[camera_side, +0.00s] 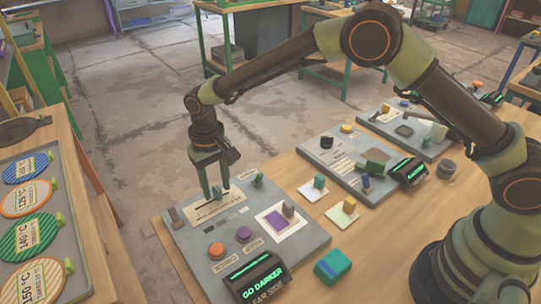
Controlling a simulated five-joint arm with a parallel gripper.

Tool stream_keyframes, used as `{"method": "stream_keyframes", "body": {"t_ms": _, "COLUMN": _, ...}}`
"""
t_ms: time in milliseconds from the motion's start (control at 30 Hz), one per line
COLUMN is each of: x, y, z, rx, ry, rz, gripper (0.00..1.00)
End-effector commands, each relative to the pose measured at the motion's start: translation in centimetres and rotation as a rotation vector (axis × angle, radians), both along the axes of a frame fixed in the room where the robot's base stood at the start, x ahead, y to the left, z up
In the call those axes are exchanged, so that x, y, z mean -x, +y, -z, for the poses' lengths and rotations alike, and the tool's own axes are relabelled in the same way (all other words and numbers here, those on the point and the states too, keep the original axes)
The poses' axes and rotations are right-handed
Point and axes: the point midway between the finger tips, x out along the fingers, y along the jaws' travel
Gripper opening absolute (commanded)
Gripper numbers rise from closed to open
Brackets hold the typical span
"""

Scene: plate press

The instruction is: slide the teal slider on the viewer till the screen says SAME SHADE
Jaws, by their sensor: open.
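The viewer (190,238) is a grey panel on the wooden table, left of centre. Its screen (258,277) reads GO DARKER, with FAR SIDE below it. A pale scale strip with a slot (200,212) lies on the panel's far part. My gripper (216,192) points down over this strip with its jaws open. A small teal piece, which looks like the teal slider (217,191), shows between the fingertips. The fingers partly hide it, and I cannot tell whether they touch it.
The viewer also has an orange button (216,249), a purple button (243,234) and a purple sample on a white card (276,220). A teal block (332,265) stands to its right. More grey panels (345,160) lie behind. A rack of round temperature plates (30,225) stands at left.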

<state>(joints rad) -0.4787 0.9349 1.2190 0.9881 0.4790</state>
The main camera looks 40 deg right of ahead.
Motion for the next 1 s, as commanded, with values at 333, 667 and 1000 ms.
{"method": "stream_keyframes", "body": {"t_ms": 333, "x": -0.01, "y": 0.01, "z": 0.01, "rx": 0.000, "ry": 0.000, "rz": 0.000, "gripper": 0.02}}
{"method": "stream_keyframes", "body": {"t_ms": 667, "x": -0.02, "y": 0.01, "z": -0.02, "rx": 0.000, "ry": -0.001, "rz": 0.000, "gripper": 0.00}}
{"method": "stream_keyframes", "body": {"t_ms": 1000, "x": -0.02, "y": 0.02, "z": -0.05, "rx": 0.000, "ry": -0.001, "rz": 0.000, "gripper": 0.00}}
